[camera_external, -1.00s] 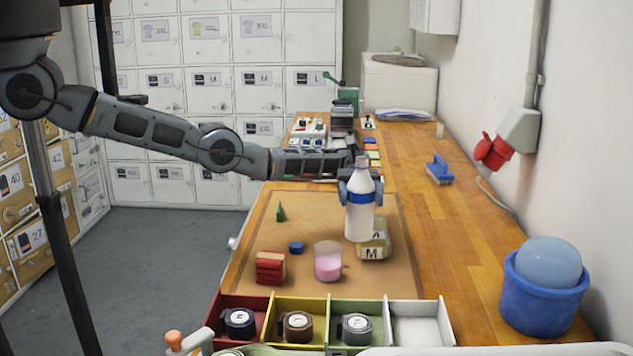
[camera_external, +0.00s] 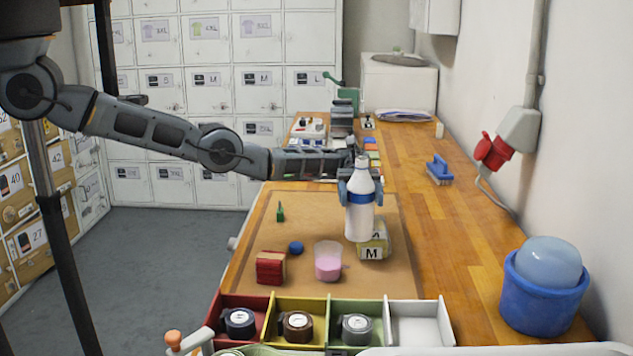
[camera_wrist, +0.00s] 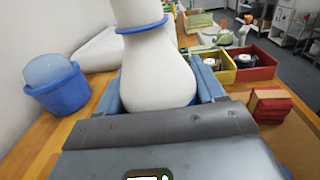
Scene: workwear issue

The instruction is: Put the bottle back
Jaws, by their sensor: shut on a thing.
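A white bottle with a blue band (camera_external: 360,215) is upright in my gripper (camera_external: 360,190), which is shut on it. In the external view it stands above or in front of a block marked M (camera_external: 373,243); whether its base touches anything I cannot tell. In the wrist view the bottle (camera_wrist: 155,70) fills the space between my fingers (camera_wrist: 170,95), and its lower end is hidden.
Red blocks (camera_external: 270,268), a blue round piece (camera_external: 296,248) and a small green piece (camera_external: 280,213) are on the mat. A row of coloured bins (camera_external: 258,302) lines the near edge. A blue bucket (camera_external: 540,305) and brush (camera_external: 439,172) stand right; the wood between is clear.

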